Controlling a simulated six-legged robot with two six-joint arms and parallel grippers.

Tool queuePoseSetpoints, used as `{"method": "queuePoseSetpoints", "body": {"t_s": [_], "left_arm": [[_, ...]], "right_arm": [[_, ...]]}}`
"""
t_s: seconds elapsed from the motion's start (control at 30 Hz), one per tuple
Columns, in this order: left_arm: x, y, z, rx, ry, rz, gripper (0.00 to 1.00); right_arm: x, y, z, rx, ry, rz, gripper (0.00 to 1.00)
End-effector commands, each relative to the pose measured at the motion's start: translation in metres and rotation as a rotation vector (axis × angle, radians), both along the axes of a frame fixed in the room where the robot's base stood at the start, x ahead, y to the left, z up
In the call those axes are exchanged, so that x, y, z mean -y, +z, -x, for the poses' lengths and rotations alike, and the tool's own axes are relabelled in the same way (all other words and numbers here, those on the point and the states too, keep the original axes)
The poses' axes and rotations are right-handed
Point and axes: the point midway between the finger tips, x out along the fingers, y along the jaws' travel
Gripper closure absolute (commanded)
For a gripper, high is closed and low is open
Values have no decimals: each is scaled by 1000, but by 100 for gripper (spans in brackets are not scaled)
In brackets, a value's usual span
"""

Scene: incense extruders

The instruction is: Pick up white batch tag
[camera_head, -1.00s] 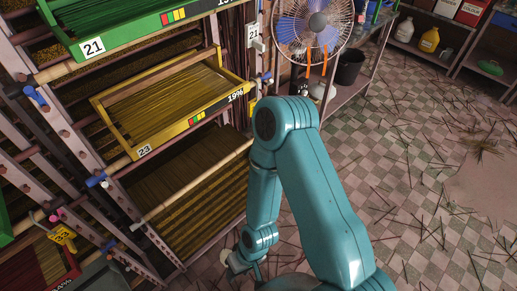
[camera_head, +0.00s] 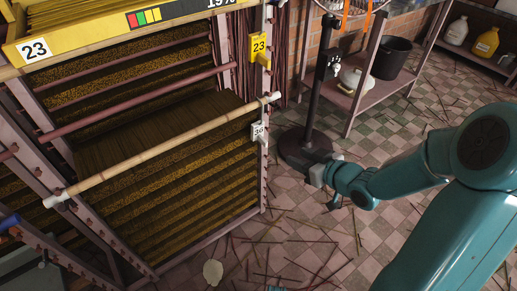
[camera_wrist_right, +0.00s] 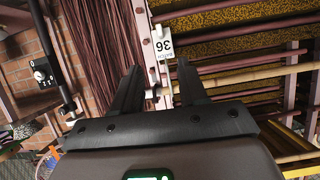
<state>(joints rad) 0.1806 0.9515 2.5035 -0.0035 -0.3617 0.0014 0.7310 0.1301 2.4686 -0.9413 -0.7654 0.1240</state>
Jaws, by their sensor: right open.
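The white batch tag (camera_head: 260,132), marked 36, hangs on the rack's front upright near the end of a white-capped bamboo pole. In the right wrist view the tag (camera_wrist_right: 164,46) shows upside down, with the word BATCH, just beyond and roughly between my fingertips. My right gripper (camera_wrist_right: 157,68) is open and empty, apart from the tag. My left gripper is not in view.
A yellow tag (camera_head: 259,46) marked 23 hangs above the white one. The rack holds incense trays, with a yellow tray (camera_head: 100,32) at top. A black fan stand (camera_head: 306,146) and a shelf with a black bucket (camera_head: 391,58) stand right. Incense sticks litter the floor.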

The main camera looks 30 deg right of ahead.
Motion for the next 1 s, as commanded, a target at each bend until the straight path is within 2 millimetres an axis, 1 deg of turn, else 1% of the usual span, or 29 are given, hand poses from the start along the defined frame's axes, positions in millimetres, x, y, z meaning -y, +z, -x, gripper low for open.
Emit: {"method": "queuePoseSetpoints", "body": {"t_s": [0.03, 0.1, 0.17, 0.5, 0.6, 0.77, 0.87, 1.0], "left_arm": [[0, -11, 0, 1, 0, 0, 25], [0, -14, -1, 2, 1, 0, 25], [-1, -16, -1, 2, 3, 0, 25], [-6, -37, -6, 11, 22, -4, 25], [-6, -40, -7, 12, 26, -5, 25], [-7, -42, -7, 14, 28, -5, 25], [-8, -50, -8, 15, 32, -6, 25], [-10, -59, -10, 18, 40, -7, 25]], "right_arm": [[2, -5, 2, 14, 2, 16, 57], [2, -4, 0, 25, 5, 26, 57], [1, -6, -6, 30, 8, 30, 57], [-10, -35, -77, 27, 10, 28, 57], [-9, -40, -92, 27, 9, 29, 57], [-9, -43, -103, 26, 7, 29, 57], [-11, -49, -115, 27, 8, 28, 57], [-12, -56, -137, 27, 7, 28, 57]]}}
